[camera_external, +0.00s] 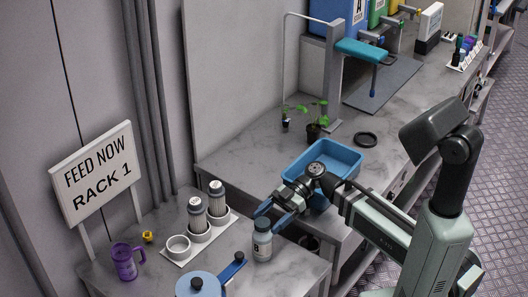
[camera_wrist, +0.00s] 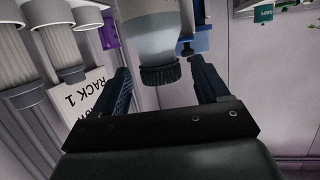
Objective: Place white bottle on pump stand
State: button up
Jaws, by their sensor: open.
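A pale grey-white bottle (camera_external: 262,246) with a dark cap stands upright on the near counter. It is large in the wrist view (camera_wrist: 152,35), where its black ribbed cap (camera_wrist: 160,76) shows between the finger ends. My gripper (camera_external: 271,217) is open at the bottle's cap level, its two dark fingers on either side with gaps visible in the wrist view (camera_wrist: 160,68). The bottle is not gripped. I cannot tell for sure which fixture is the pump stand.
A white rack (camera_external: 199,246) holds two capped containers (camera_external: 197,214) and an empty cup (camera_external: 178,248). A purple mug (camera_external: 123,262), blue pot (camera_external: 200,285) and RACK 1 sign (camera_external: 96,172) are nearby. A blue tray (camera_external: 340,152) sits on the raised counter behind my gripper.

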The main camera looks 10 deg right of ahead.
notch_tip(320, 180, up, 6)
jog(key=shift+r, duration=0.2)
jog(key=shift+o, duration=0.4)
jog(key=shift+r, duration=0.3)
